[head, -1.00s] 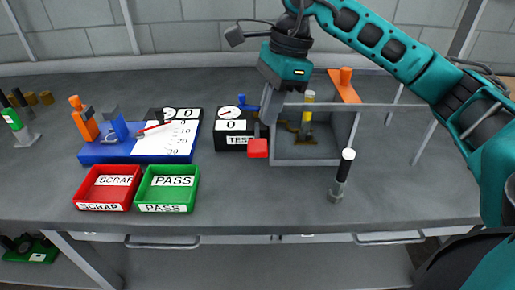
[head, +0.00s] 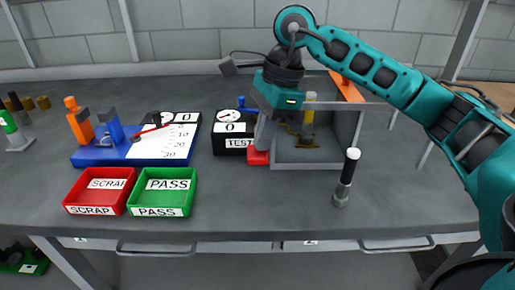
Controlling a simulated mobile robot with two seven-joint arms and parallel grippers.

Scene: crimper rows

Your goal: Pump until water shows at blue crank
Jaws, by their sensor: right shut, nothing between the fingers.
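A black test box (head: 231,142) with a white dial stands at mid-bench, and a small blue crank (head: 241,102) shows behind its top. A grey open-fronted box (head: 345,135) stands to its right, with a yellow-topped cylinder (head: 309,112) inside. A red block (head: 258,158) is at that box's front left corner. No water is visible at the crank. My left gripper is not in view.
A black-and-grey upright cylinder (head: 346,178) with a white top stands in front of the grey box. A red SCRAP tray (head: 98,210), a green PASS tray (head: 160,211) and a blue fixture (head: 92,157) are at left. The bench front right is clear.

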